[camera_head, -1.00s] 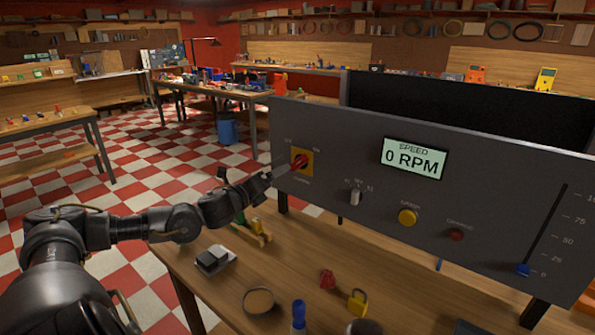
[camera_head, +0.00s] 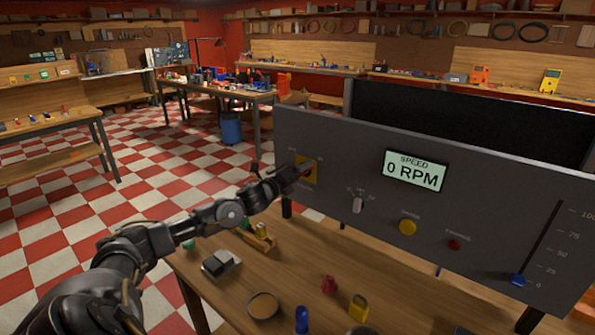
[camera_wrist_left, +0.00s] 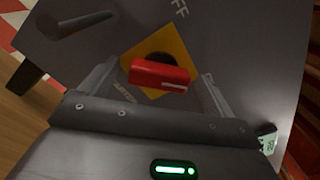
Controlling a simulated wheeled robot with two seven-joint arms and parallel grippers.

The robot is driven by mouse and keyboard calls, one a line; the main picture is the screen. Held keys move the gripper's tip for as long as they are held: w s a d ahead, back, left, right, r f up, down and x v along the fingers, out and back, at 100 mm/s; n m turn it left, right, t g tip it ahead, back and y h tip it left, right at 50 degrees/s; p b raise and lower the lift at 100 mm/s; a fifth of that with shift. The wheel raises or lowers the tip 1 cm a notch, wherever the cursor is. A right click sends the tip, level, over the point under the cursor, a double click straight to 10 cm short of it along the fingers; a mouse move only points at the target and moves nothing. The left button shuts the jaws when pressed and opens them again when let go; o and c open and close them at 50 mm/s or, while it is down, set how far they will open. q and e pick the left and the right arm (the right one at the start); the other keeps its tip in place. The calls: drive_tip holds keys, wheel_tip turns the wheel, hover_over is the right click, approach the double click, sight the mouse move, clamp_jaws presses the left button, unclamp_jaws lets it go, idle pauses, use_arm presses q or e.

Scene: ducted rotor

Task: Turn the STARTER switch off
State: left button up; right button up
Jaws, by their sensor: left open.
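A red rotary knob (camera_wrist_left: 160,75) sits on a yellow square plate (camera_wrist_left: 183,52) on the grey control panel (camera_head: 340,165). In the wrist view, part of an "OFF" label shows near the plate, and the small lettering below it is not clearly readable. My left gripper (camera_wrist_left: 157,82) is open, with one finger on each side of the knob; I cannot tell if they touch it. In the head view, my left gripper (camera_head: 288,180) reaches the plate and partly covers the knob (camera_head: 307,172). I cannot read which control is labelled STARTER. My right gripper is not in view.
The panel also has a small toggle (camera_head: 357,204), a yellow button (camera_head: 407,227), a red button (camera_head: 454,245), a blue slider (camera_head: 518,280) and a display (camera_head: 415,170) reading 0 RPM. A padlock (camera_head: 358,308) and other small items lie on the bench (camera_head: 290,270) below.

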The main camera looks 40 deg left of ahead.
use_arm(q)
drive_tip(key=shift+w, duration=0.1)
drive_tip(key=c, duration=0.9)
drive_tip(key=shift+d, duration=0.1)
drive_tip(key=shift+c, duration=0.5)
